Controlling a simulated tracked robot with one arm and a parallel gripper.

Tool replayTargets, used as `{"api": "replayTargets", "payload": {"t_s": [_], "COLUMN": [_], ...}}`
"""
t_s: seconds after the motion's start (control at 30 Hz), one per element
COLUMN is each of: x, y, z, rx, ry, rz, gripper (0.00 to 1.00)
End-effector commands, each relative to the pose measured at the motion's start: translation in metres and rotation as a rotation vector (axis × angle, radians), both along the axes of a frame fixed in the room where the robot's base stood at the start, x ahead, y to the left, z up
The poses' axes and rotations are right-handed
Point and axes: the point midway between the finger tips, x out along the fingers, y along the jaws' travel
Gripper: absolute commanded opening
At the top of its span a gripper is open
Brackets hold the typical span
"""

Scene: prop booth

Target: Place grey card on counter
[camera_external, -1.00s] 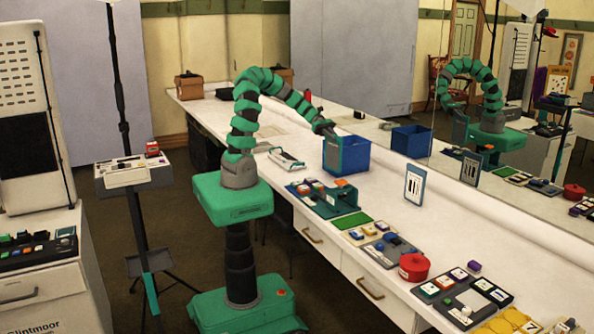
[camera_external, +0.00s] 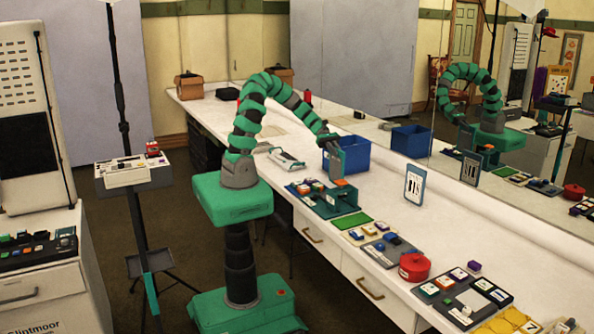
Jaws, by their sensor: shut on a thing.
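My gripper (camera_external: 330,144) is above the long white counter (camera_external: 440,225), in front of the blue bin. It is shut on a flat grey piece, which looks like the grey card (camera_external: 337,166). The card hangs roughly upright below the fingers, with its lower end just above or at the teal tray of blocks; I cannot tell if it touches. The fingertips are small and partly hidden by the wrist.
A blue bin (camera_external: 356,154) stands behind the card. A teal tray (camera_external: 328,203) with coloured blocks is below it. A white card with black stripes (camera_external: 414,184) stands to the right. A red pot (camera_external: 414,267) and several block trays are nearer. A mirror backs the counter.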

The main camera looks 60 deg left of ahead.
Motion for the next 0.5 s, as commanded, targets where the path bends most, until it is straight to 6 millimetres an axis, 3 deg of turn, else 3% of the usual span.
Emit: {"api": "replayTargets", "payload": {"t_s": [0.5], "x": [0.083], "y": [-0.02], "z": [-0.01], "rx": [0.004], "ry": [0.0], "rz": [0.0], "gripper": [0.0]}}
